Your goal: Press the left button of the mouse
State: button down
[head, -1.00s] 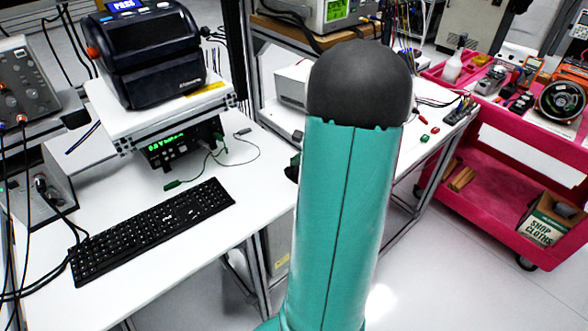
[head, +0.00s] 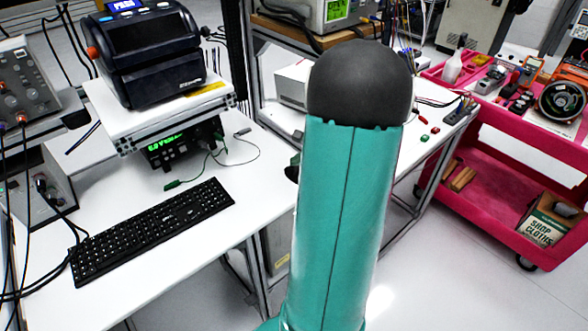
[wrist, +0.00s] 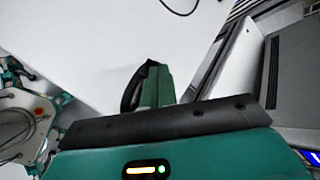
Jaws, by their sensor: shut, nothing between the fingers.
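A dark rounded thing, which looks like the mouse (wrist: 133,88), shows in the wrist view on the white surface. It is right beside the green finger of my gripper (wrist: 159,80), which hides part of it. My gripper is shut and empty. I cannot tell whether the finger touches the mouse or which button it is at. In the head view a small black piece (head: 291,173), likely the mouse, shows at the left edge of my arm, right of the keyboard (head: 155,228). My arm hides the rest of it.
A white bench (head: 100,285) carries the keyboard, a label printer (head: 150,60) on a raised shelf and a green-lit meter (head: 180,145). Thin cables lie by the meter. A pink cart (head: 500,200) stands at the right.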

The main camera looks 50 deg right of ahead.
aim_at(297, 171)
jog(key=shift+f, duration=0.15)
jog(key=shift+f, duration=0.25)
jog(key=shift+f, duration=0.35)
dwell(0.6)
dwell(0.3)
jog(key=shift+r, duration=0.75)
jog(key=shift+r, duration=2.55)
